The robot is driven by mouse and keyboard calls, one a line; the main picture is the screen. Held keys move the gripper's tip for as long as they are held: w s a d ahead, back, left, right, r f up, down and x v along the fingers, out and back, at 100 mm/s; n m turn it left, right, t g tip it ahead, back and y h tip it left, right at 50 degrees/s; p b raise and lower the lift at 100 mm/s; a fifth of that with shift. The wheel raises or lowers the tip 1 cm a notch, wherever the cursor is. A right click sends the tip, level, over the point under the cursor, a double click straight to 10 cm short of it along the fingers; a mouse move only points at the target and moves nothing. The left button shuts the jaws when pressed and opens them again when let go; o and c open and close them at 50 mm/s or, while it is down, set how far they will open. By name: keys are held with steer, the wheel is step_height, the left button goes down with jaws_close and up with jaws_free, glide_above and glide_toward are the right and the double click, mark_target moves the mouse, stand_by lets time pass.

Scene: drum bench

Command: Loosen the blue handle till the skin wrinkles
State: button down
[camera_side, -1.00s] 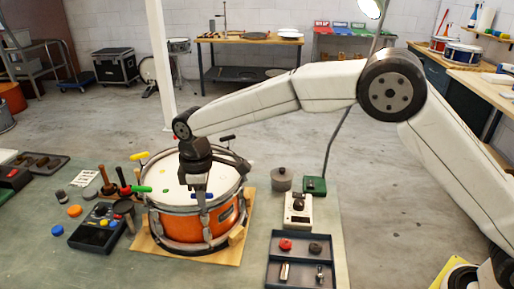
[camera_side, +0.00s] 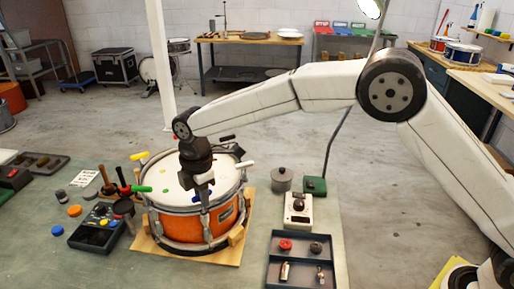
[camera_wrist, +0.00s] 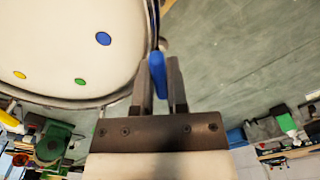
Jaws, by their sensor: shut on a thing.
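The drum (camera_side: 190,228) has an orange shell, metal hoops and a smooth-looking pale skin (camera_side: 168,176) with coloured dots. My gripper (camera_side: 203,196) is at the drum's near rim. In the wrist view my gripper (camera_wrist: 160,68) is shut on the blue handle (camera_wrist: 157,74), which lies between the two fingers just outside the rim. In the side view the blue handle is mostly hidden by the fingers. No wrinkles show on the skin. A blue dot (camera_wrist: 103,39) marks the skin near this handle.
Other handles stand around the rim: green (camera_side: 142,189), yellow (camera_side: 138,156), white (camera_side: 246,165) and black (camera_side: 227,138). The drum sits on a wooden board (camera_side: 158,252). A dark tray (camera_side: 301,262) and a gauge box (camera_side: 298,208) are at right; a control box (camera_side: 97,233) is at left.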

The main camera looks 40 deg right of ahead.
stand_by(0.3)
steer(key=c, duration=0.6)
jaws_free()
steer(key=shift+c, duration=0.2)
steer(key=shift+r, duration=0.15)
steer(key=shift+r, duration=3.8)
